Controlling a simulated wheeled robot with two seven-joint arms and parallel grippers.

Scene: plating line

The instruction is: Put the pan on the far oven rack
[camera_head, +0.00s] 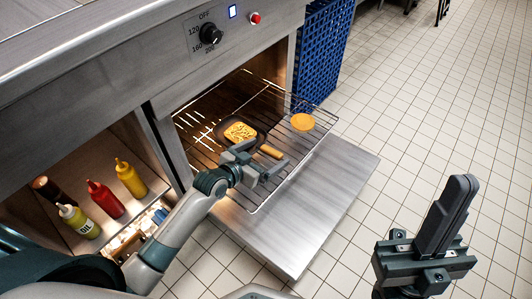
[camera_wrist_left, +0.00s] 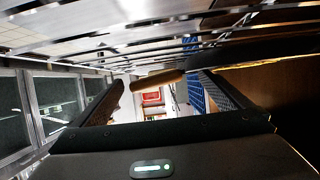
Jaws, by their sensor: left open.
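A dark square pan (camera_head: 262,136) with yellow food (camera_head: 240,132) in it sits on the wire oven rack (camera_head: 262,196), which sticks out of the open oven. Its light brown handle (camera_head: 271,151) points to the lower right, toward my left gripper (camera_head: 261,160). My left gripper is open over the front part of the rack, close to the handle. In the left wrist view the handle (camera_wrist_left: 158,80) shows in the gap between the two fingers (camera_wrist_left: 160,98), with no clear contact. My right gripper (camera_head: 452,205) is empty at the lower right, its fingers together.
The oven door (camera_head: 305,215) is folded down under the rack. A round orange thing (camera_head: 302,122) lies on the rack to the right of the pan. A blue crate (camera_head: 318,55) stands beside the oven. Several bottles, one red (camera_head: 105,199), stand in a left shelf. The tiled floor is clear.

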